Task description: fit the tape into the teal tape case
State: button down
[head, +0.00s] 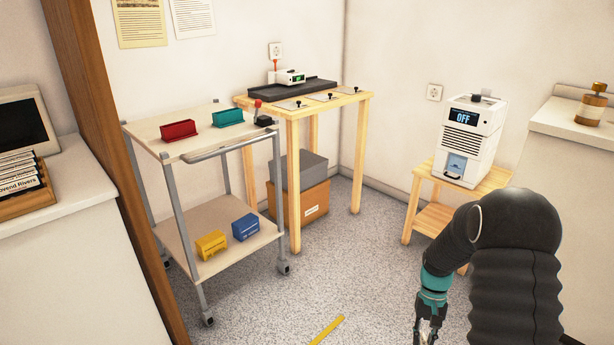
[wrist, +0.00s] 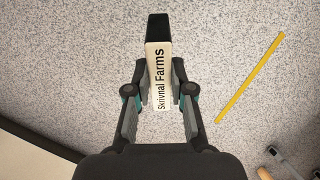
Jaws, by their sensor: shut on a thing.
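In the wrist view my gripper (wrist: 159,92) is shut on the tape (wrist: 158,60), a narrow piece with a dark end and a pale label reading "Skrivnal Farms". The tape's dark end points away from my gripper, with floor below it. In the head view my gripper (head: 430,328) hangs at the lower right edge, and the tape is hard to make out there. The teal tape case (head: 228,118) sits on the top shelf of the cart at the left, far from my gripper. Its inside cannot be made out.
A red case (head: 179,130) stands left of the teal one on the cart (head: 203,148). Yellow (head: 211,244) and blue (head: 245,227) boxes sit on its lower shelf. A wooden table (head: 350,97) and a stand with a white machine (head: 468,140) are behind. Open floor lies between.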

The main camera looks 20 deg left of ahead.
aim_at(229, 122)
jog(key=k, duration=0.25)
jog(key=z, duration=0.5)
jog(key=i, duration=1.45)
jog(key=u, duration=1.55)
jog(key=i, duration=0.9)
jog(key=u, duration=0.9)
